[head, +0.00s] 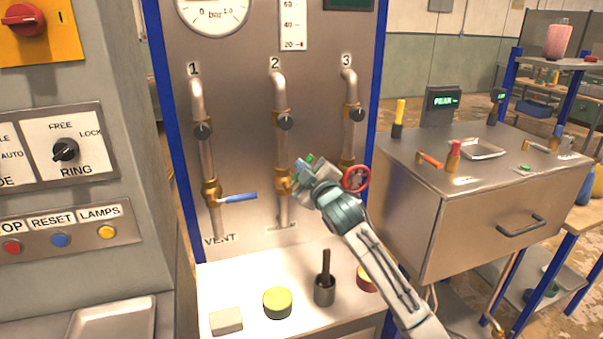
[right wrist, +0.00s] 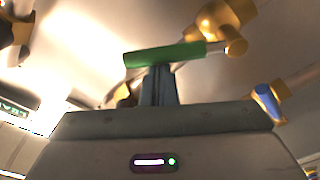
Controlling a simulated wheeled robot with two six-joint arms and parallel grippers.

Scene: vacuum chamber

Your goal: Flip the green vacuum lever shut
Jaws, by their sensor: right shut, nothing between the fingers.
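The green vacuum lever (right wrist: 165,55) sits on a brass valve (right wrist: 215,25) on pipe 2. In the right wrist view it lies roughly crosswise just past the tips of my right gripper (right wrist: 158,72), which is shut and empty. The fingertips appear at or against the lever; I cannot tell whether they touch. In the head view my right gripper (head: 298,172) is in front of the pipe 2 valve (head: 283,186) and hides most of it. Only a small green part of the lever (head: 310,159) shows there. My left gripper is not in view.
A blue lever (head: 238,198) is on pipe 1's valve to the left. A red handwheel (head: 355,179) is close to the right of my gripper. The ledge below holds a yellow-topped round part (head: 277,302), a grey holder (head: 325,290) and a pale block (head: 226,320).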

